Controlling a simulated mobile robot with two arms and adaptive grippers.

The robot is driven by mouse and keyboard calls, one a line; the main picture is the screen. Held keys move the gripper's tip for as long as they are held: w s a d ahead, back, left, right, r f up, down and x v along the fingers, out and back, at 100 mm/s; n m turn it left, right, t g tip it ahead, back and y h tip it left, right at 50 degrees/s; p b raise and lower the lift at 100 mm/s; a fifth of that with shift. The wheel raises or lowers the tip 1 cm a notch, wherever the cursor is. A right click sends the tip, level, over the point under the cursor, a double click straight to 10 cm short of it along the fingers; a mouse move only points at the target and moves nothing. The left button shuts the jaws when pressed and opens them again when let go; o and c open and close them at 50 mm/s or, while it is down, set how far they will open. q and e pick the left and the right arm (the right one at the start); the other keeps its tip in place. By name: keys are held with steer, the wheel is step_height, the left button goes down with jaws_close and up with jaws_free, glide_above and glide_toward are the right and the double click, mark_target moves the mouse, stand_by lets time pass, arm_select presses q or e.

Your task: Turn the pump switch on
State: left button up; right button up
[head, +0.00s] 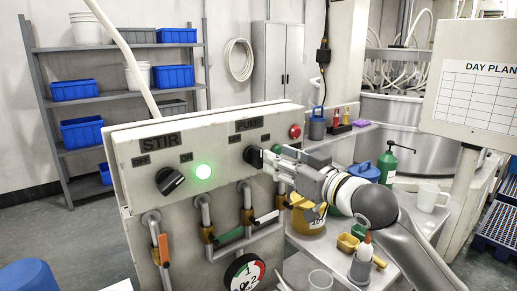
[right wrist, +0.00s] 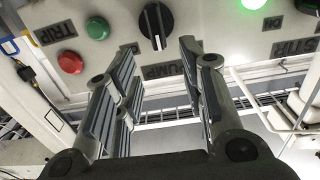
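The pump switch is a black rotary knob (head: 253,157) on the sloped panel below the PUMP label (head: 249,124). It also shows in the right wrist view (right wrist: 155,24), where a white mark on it points toward the upside-down PUMP label. My right gripper (head: 274,164) is right in front of the knob. In the right wrist view its fingers (right wrist: 160,50) are apart, with the knob between or just beyond their tips; I cannot tell whether they touch it. My left gripper is not in view.
The STIR knob (head: 170,181) sits left of a lit green lamp (head: 204,171). Green (right wrist: 97,28) and red (right wrist: 70,62) buttons are close beside my right fingers. Pipes with valve handles run below the panel. A cart with a yellow jug (head: 308,218) stands under my right arm.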

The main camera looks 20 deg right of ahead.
mark_target(261, 150)
steer(key=p+x, duration=0.1)
steer(key=x, duration=0.6)
steer(key=shift+w+p, duration=0.2)
steer(key=shift+p, duration=0.2)
steer(key=shift+w+a+f, duration=0.1)
steer(key=shift+w+a, duration=0.2)
steer(key=shift+w, duration=0.35)
jaws_close()
